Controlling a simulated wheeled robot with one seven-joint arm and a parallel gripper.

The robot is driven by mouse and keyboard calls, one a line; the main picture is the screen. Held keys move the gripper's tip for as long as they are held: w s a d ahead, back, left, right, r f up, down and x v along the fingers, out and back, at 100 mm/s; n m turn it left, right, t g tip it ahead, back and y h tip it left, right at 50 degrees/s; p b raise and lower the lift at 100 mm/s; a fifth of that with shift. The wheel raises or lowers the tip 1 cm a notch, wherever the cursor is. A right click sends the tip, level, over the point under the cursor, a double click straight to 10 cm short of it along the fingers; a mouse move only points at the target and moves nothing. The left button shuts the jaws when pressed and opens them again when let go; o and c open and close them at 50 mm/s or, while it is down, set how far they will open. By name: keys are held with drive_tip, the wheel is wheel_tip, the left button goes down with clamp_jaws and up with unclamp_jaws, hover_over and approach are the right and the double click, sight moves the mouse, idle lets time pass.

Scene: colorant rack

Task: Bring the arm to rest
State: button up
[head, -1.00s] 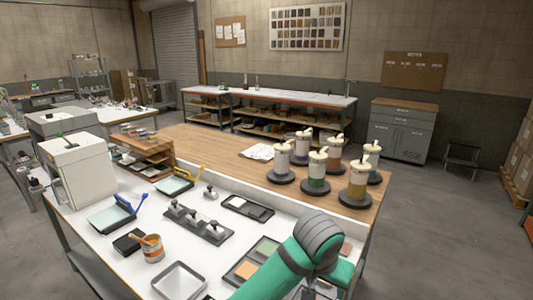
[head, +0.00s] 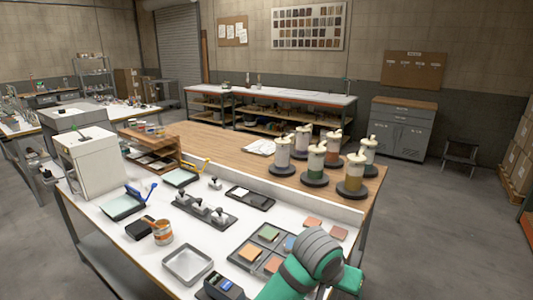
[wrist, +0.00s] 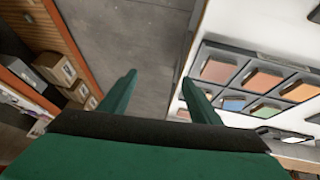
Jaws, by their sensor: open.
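The fingers are not clear in the head view. In the wrist view my gripper (wrist: 158,88) shows two green fingers, apart, with nothing between them. Grey floor shows beyond the gap. A tray of coloured tiles (wrist: 242,84) lies to the right of the fingers on the bench; in the head view the tile tray (head: 238,258) is left of my arm.
Several colorant canisters, one with amber contents (head: 354,176), stand on the wooden shelf behind. An empty grey tray (head: 187,265), an orange-and-white can (head: 162,233) and a dark handheld device (head: 222,287) are left of my arm. Open floor (head: 450,240) lies right of the bench.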

drive_tip(key=s+d+f+n+t+h, duration=0.3)
drive_tip(key=d+f+n+t+h, duration=0.3)
drive_tip(key=d+f, duration=0.15)
drive_tip(key=s+a+f+n+t+y, duration=0.5)
drive_tip(key=s+a+f+y, duration=0.2)
drive_tip(key=s+a+f, duration=0.55)
drive_tip(key=s+a+r+m+y, duration=0.1)
drive_tip(key=s+a+m, duration=0.1)
drive_tip(key=s+a, duration=0.5)
drive_tip(key=s+a+r+m+y, duration=0.1)
drive_tip(key=s+a, duration=0.6)
drive_tip(key=s, duration=0.8)
drive_tip(key=shift+s+r+m+y, duration=0.4)
drive_tip(key=shift+m+y, duration=0.2)
drive_tip(key=shift+y, duration=0.2)
drive_tip(key=shift+a, duration=0.1)
drive_tip(key=c, duration=0.7)
drive_tip(key=shift+o, duration=0.2)
